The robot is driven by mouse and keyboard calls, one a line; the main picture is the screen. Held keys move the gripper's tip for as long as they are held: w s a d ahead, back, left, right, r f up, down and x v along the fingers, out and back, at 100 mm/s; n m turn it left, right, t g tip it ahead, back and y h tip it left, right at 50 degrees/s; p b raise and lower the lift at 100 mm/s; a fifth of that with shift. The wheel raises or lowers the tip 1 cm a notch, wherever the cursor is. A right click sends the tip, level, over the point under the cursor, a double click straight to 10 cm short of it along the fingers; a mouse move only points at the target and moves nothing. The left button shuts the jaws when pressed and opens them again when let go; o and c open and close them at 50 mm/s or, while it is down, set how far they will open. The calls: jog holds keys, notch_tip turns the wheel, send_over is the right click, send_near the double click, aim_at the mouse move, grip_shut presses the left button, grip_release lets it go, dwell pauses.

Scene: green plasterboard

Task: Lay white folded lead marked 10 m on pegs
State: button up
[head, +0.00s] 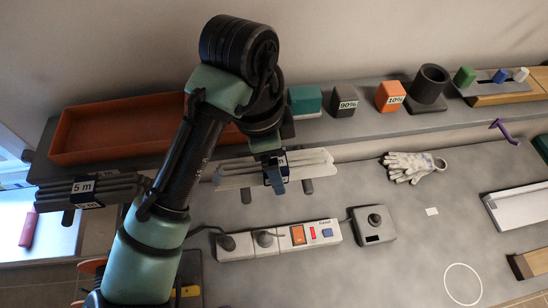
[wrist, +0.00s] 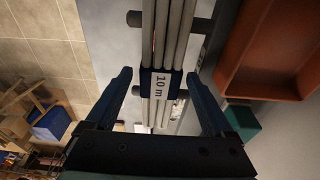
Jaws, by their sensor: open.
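The white folded lead (head: 236,176) with a dark 10 m band lies across two dark pegs (head: 307,187) below the shelf edge. In the wrist view the lead (wrist: 170,35) runs lengthwise between my fingers, its label facing me, with peg ends (wrist: 136,18) showing on both sides beneath it. My gripper (wrist: 158,74) is open around the banded middle, with a visible gap on each side. In the head view my gripper (head: 273,172) is at the lead's middle and hides part of it.
A grey folded lead marked 5 m (head: 110,190) is at the left. An orange tray (head: 115,130) and several coloured blocks stand on the shelf above. A power strip (head: 280,240), a joystick box (head: 373,224) and gloves (head: 413,166) lie on the bench.

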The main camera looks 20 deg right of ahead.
notch_tip(320, 180, up, 13)
jog(key=a+b, duration=0.1)
jog(key=a, duration=0.1)
jog(key=shift+w+b, duration=0.25)
jog(key=shift+b, duration=0.05)
jog(key=shift+d, duration=0.1)
jog(key=shift+f, duration=0.1)
dwell(0.5)
